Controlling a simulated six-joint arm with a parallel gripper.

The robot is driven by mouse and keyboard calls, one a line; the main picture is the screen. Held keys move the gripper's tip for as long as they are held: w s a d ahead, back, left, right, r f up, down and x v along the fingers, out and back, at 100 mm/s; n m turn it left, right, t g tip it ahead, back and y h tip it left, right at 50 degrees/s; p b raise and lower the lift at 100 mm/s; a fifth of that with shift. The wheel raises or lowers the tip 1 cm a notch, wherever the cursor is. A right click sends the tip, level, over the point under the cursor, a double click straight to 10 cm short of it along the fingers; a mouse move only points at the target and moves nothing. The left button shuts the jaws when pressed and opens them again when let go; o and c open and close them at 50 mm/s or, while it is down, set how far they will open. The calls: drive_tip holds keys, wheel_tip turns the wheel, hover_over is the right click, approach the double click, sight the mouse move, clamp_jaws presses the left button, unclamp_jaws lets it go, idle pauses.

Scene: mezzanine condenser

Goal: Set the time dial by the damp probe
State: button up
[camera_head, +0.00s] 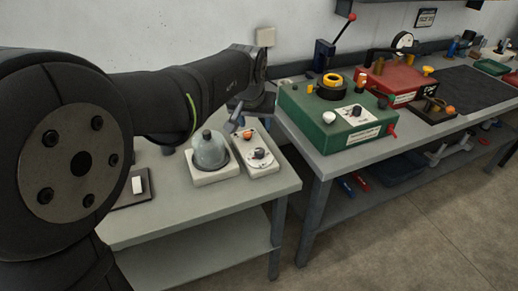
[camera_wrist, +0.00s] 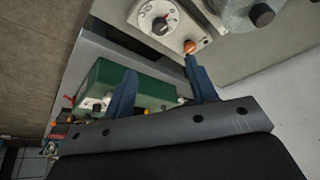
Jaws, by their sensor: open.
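A white box (camera_head: 262,168) with a black dial knob (camera_head: 259,153) stands on the small grey table. It also shows in the wrist view (camera_wrist: 140,15), with its round scale, red pointer mark and knob (camera_wrist: 160,25). An orange button or lamp (camera_wrist: 190,46) sits at one end of it. My gripper (camera_wrist: 160,65) is open and empty, with one blue finger's tip close to the orange part; contact cannot be told. In the head view my gripper (camera_head: 236,122) is above the back of the box. I cannot identify a damp probe with certainty.
A glass dome (camera_head: 210,150) on a white base stands left of the box. A dark plate (camera_head: 131,190) with a white block lies farther left. On the bench to the right is a green case (camera_head: 320,125) with another dial, then a red case (camera_head: 395,83).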

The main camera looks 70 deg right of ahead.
sight(259, 150)
drive_tip(key=x, duration=1.7)
drive_tip(key=shift+a, duration=0.15)
drive_tip(key=c, duration=1)
drive_tip(key=shift+w, duration=0.1)
drive_tip(key=shift+o, duration=0.2)
drive_tip(key=shift+m, duration=0.3)
drive_tip(key=m+g, duration=0.1)
drive_tip(key=m, duration=0.2)
drive_tip(key=shift+w+m+g, duration=0.1)
drive_tip(key=shift+m+g, duration=0.2)
drive_tip(key=shift+m+g+y, duration=0.3)
drive_tip(key=shift+m+g, duration=0.4)
drive_tip(key=shift+m, duration=1.1)
